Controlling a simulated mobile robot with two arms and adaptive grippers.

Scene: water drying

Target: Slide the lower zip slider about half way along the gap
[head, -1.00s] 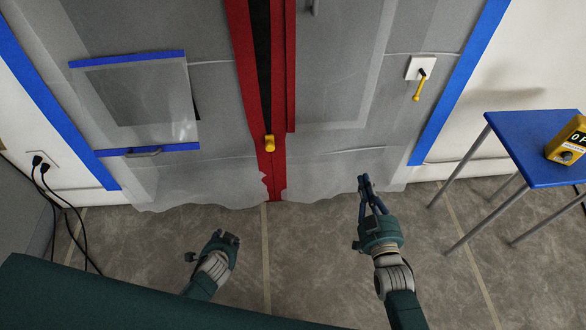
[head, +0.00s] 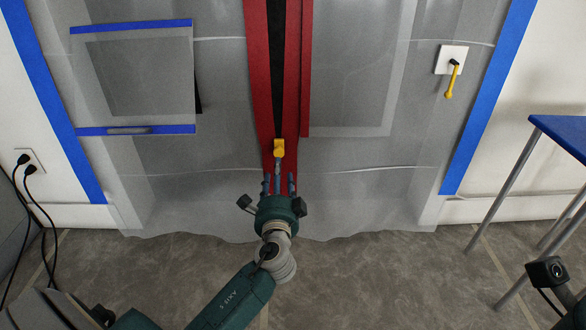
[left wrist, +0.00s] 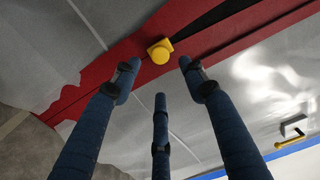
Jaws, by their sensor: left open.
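The yellow lower zip slider (head: 279,148) sits at the bottom end of the dark gap (head: 277,60) between red zip bands (head: 260,75) on a translucent sheet. The gap is wider at the top and narrows down to the slider. My left gripper (head: 279,182) is open, just below the slider, its fingers pointing up at it. In the left wrist view the slider (left wrist: 160,52) lies beyond and between the spread fingertips (left wrist: 155,80), with nothing held. Contact with the slider is not visible.
A clear pocket with blue tape (head: 135,130) is left of the zip. A white plate with a yellow handle (head: 450,85) is at right. A blue table (head: 565,135) stands far right. Black cables (head: 40,215) hang at left. The floor before the sheet looks clear.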

